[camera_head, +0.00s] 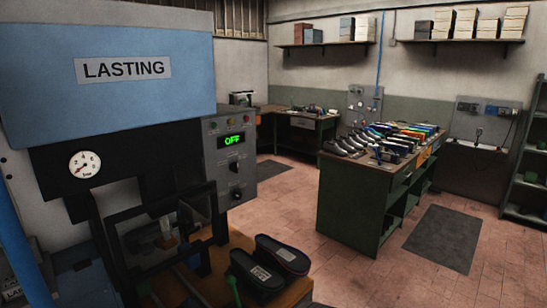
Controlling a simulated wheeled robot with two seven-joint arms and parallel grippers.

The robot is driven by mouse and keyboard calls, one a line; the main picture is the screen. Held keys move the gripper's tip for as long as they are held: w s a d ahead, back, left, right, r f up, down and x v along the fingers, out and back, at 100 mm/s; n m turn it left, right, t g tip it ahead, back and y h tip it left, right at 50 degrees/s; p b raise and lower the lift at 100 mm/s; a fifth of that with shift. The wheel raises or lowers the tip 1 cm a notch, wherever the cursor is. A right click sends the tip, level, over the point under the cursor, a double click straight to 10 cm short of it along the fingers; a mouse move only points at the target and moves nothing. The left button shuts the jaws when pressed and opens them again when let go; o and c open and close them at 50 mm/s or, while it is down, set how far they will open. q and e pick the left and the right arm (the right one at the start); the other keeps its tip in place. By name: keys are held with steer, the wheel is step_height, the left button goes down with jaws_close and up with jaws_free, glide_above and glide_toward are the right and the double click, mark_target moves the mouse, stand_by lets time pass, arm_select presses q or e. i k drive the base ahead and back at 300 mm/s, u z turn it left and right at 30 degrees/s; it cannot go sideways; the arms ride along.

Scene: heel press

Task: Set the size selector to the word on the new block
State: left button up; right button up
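The blue press (150,40) marked LASTING fills the left. Its grey control panel (230,150) has a display (231,140) with green letters that appear to read OFF. Below the display are a dark upper knob (234,167) and a lower knob (236,195); I cannot tell which is the size selector or where either points. Two dark, shoe-shaped blocks lie side by side on the wooden bench by the press: a left block (257,272) and a right block (282,255). Each has a pale label too small to read. Neither gripper is in view.
A black framed guard (118,250) stands at the press front, partly hiding its inside. A pressure gauge (85,165) sits above it. A green workbench (335,185) with shoes stands at centre right, with a dark mat (440,238) on open tiled floor.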

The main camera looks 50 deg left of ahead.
mark_target(234, 165)
steer(key=i, duration=1.3)
steer(key=u, duration=1.95)
